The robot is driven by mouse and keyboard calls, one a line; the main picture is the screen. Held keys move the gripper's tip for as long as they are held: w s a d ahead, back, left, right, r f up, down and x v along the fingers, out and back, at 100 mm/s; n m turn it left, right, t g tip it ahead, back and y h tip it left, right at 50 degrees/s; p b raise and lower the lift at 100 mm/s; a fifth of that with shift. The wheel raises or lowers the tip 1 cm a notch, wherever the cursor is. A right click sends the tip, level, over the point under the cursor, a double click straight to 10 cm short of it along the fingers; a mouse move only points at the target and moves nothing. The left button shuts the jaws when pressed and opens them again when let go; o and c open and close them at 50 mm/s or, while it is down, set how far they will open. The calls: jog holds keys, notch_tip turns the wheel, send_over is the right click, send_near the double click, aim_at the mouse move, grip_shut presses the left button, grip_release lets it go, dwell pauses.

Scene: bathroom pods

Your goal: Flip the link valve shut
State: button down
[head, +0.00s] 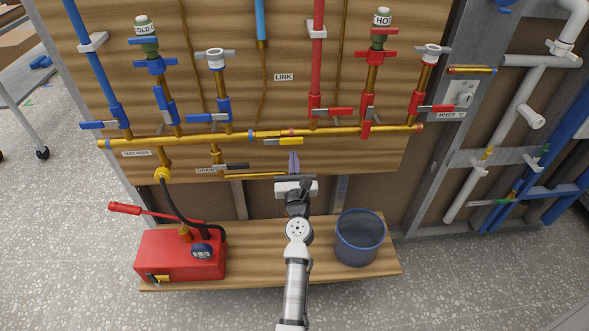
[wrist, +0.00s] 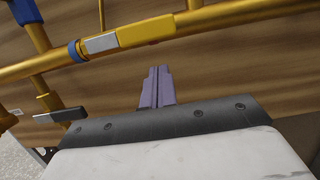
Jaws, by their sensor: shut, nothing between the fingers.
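The link valve's yellow lever (head: 288,142) lies along the horizontal brass pipe (head: 205,138), below the LINK label (head: 284,77). In the wrist view the lever shows a yellow grip (wrist: 150,29) and a grey metal part (wrist: 101,43), both running along the pipe. My gripper (head: 294,154) has its slim purple fingers pressed together and empty. Its tips are just below the lever in the head view. In the wrist view the fingers (wrist: 157,70) point up toward the pipe, with a visible gap below it. I cannot tell the depth gap.
Red-handled valves (head: 330,112) stand to the right and blue-handled ones (head: 165,105) to the left. The dark drain lever (head: 236,166) is left of my gripper. A red pump box (head: 180,255) and a blue bucket (head: 360,240) stand on the lower shelf.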

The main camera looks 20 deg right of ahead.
aim_at(296, 141)
jog(key=shift+r+p, duration=0.65)
jog(key=shift+r, duration=0.5)
jog(key=shift+s+d+r+n+y, duration=0.15)
jog(key=shift+r+n+y, duration=0.3)
jog(key=shift+n, duration=0.55)
jog(key=shift+d+r+n+y+p, duration=0.15)
jog(key=shift+r+n+y+p, duration=0.15)
jog(key=shift+r+n, duration=0.5)
notch_tip(296, 141, up, 3)
jog(key=n+y, duration=0.1)
jog(key=n, duration=0.2)
jog(key=n+y+p, duration=0.1)
jog(key=n, duration=0.2)
jog(key=shift+f, duration=0.15)
jog(key=r+n+p, duration=0.1)
jog(key=n, duration=0.1)
jog(key=a+r+n+y, duration=0.1)
jog(key=n, duration=0.1)
jog(key=shift+r+p, duration=0.1)
jog(key=shift+p, duration=0.3)
jog(key=n, duration=0.1)
jog(key=a+r+n+g+p, duration=0.1)
jog(key=n, duration=0.2)
jog(key=shift+w+a+r+n+y+p, duration=0.3)
jog(key=shift+w+a+n+y, duration=0.05)
jog(key=shift+w+n, duration=0.05)
